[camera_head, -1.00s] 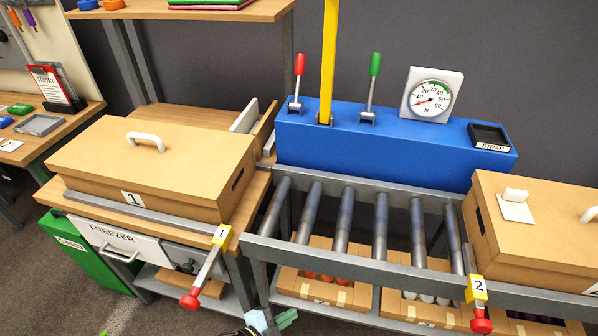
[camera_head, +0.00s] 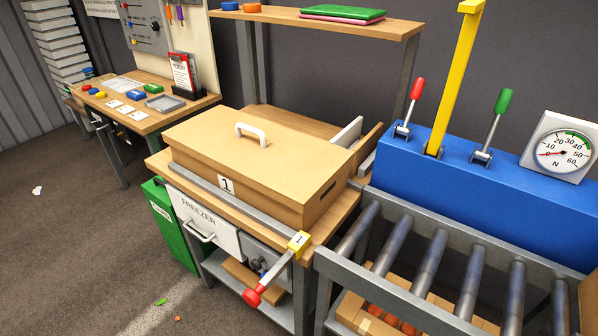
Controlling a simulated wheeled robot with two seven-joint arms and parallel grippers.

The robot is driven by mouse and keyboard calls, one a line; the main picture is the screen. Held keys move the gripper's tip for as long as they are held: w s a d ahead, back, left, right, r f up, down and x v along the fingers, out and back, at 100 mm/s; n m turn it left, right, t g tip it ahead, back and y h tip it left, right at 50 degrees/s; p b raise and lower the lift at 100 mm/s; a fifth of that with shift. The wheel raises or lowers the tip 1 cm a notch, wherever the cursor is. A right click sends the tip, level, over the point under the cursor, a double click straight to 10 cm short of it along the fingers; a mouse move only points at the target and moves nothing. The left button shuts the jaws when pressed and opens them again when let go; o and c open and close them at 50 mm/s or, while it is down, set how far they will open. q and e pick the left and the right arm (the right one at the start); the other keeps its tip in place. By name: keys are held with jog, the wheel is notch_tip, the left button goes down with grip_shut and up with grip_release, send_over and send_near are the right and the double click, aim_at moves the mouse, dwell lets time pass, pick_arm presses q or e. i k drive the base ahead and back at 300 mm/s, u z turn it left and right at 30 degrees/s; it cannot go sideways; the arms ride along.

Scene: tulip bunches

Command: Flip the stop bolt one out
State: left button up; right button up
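Stop bolt one is a lever with a grey rod, a red knob (camera_head: 252,297) and a yellow block (camera_head: 299,243) marked 1. It sits at the front right corner of the wooden bench (camera_head: 334,219). Its rod slants down and outward from the block, with the knob hanging in front of the bench. The cardboard box (camera_head: 250,165) marked 1 stands on the bench behind a grey rail (camera_head: 233,201). Neither of my grippers shows in this view.
A roller conveyor (camera_head: 427,268) and a blue machine (camera_head: 450,185) with a gauge (camera_head: 560,149) stand at the right. A freezer drawer (camera_head: 203,222) and green bin (camera_head: 172,228) are below the bench. The floor at left front is open.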

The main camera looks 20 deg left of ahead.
aim_at(252, 297)
jog(key=k, duration=1.1)
jog(key=u, duration=0.25)
jog(key=i, duration=0.55)
jog(key=z, duration=0.05)
